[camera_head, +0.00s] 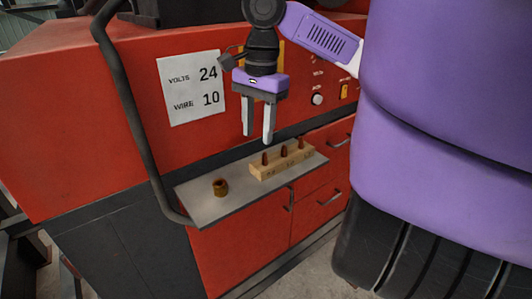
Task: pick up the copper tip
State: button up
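Several copper tips stand upright in a light wooden block (266,174) on a grey shelf (208,209). The left copper tip (265,159), the middle copper tip (284,151) and the right copper tip (301,143) are small and reddish brown. The block's front carries small markings that I cannot read. My gripper (257,140) is above the shelf, pointing down, with its two grey fingers apart and nothing between them. In the picture its fingertips are just above and left of the left tip; the exact gap in depth is unclear.
A brass-coloured nut-like piece (220,187) sits on the shelf left of the block. A dark bent bar (137,120) runs down to the shelf's left end. A sign (193,88) reading "VOLTS 24, WIRE 10" is on the red machine (90,120). Drawers (318,190) are below.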

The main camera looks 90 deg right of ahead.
aim_at(265, 153)
jog(key=shift+s+d+r, duration=0.1)
jog(key=shift+s+d, duration=0.05)
jog(key=shift+s, duration=0.25)
jog(key=shift+s+d+r, duration=0.1)
jog(key=shift+s, duration=0.3)
jog(key=shift+m+g, duration=0.3)
jog(key=f, duration=0.2)
jog(key=f+p, duration=0.1)
jog(key=f, duration=0.4)
jog(key=shift+d+f+p, duration=0.3)
jog(key=shift+f, duration=0.05)
jog(key=shift+c, duration=0.5)
grip_shut()
